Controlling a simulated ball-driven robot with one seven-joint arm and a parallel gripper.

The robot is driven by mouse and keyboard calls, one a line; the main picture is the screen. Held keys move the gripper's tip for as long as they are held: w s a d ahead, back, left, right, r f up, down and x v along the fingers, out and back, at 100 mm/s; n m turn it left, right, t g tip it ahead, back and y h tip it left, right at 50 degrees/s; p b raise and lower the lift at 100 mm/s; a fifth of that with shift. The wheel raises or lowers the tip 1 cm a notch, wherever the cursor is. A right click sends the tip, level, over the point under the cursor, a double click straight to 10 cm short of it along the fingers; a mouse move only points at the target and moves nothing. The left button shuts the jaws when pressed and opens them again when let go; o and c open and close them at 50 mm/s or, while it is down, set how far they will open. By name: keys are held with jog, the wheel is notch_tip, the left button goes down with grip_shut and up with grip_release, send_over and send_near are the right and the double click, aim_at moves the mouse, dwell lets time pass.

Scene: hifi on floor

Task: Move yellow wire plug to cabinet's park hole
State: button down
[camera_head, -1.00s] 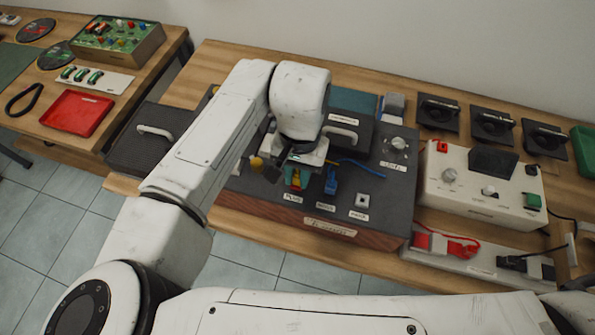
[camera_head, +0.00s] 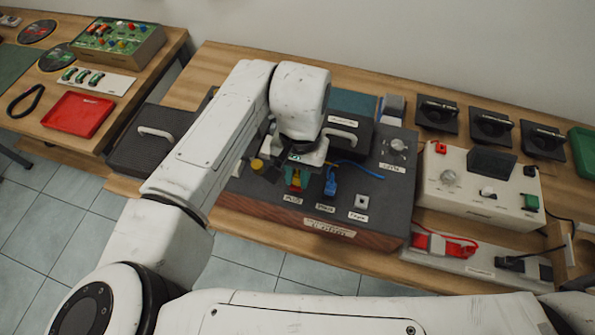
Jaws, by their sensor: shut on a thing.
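The dark grey cabinet (camera_head: 265,207) with a wooden front lies on the bench under my arm. My gripper (camera_head: 297,180) points down over its front left part and is shut on the yellow wire plug (camera_head: 296,183), above the leftmost front label. The fingers hide much of the plug, and I cannot tell whether it sits in a socket. A blue plug (camera_head: 331,185) stands just right of it, with a blue wire trailing right.
A yellow round knob (camera_head: 257,165) is left of my gripper, and a raised black block with a handle (camera_head: 342,135) is behind it. A grey dial (camera_head: 398,145) is at the cabinet's back right. A cream power unit (camera_head: 480,190) stands to the right.

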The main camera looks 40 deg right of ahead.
aim_at(298, 176)
jog(key=shift+r, duration=0.25)
jog(key=shift+r+p, duration=1.65)
jog(key=shift+p, duration=0.3)
jog(key=shift+d, duration=0.1)
